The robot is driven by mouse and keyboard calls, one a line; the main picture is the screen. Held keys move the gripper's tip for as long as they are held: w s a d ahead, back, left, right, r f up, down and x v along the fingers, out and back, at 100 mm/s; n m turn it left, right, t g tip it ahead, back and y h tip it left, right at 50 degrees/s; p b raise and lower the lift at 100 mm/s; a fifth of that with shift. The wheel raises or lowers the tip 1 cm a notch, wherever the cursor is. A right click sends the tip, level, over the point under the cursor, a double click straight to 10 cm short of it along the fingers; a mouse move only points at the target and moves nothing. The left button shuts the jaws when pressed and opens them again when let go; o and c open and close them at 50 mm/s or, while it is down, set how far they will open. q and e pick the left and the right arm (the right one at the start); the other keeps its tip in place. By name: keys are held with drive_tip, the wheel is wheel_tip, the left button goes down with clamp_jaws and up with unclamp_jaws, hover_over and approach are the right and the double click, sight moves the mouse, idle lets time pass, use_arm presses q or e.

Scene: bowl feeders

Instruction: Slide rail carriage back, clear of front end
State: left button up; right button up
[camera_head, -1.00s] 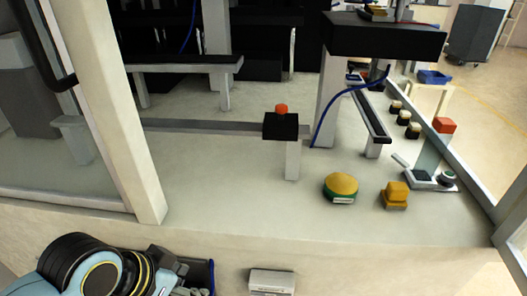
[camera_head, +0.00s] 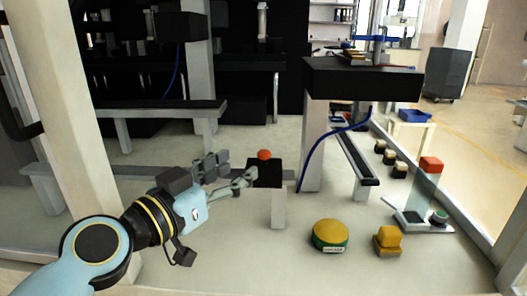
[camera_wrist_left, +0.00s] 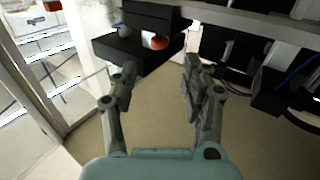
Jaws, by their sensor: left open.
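The rail carriage is a black block (camera_head: 264,175) with a red knob (camera_head: 264,154) on top. It sits at the right end of a grey rail (camera_head: 140,171), above a pale post. My left gripper (camera_head: 234,170) is open just left of the carriage, its fingers pointing toward it. In the left wrist view the red knob (camera_wrist_left: 157,42) shows beyond the gap between the open fingers (camera_wrist_left: 160,70); a black block (camera_wrist_left: 130,58) lies below it. I see no contact with the knob. My right gripper is in no view.
A yellow-topped round button (camera_head: 330,234) and a yellow block (camera_head: 387,240) stand on the bench right of the carriage. A blue cable (camera_head: 312,165) hangs beside the pale column. A pale frame post (camera_head: 70,110) stands at left.

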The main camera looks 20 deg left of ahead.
sight(260, 156)
use_arm(q)
drive_tip(key=p+x, duration=0.1)
drive_tip(key=x, duration=0.8)
drive_tip(key=shift+s+d, duration=0.1)
clamp_jaws()
drive_tip(key=shift+f, duration=0.1)
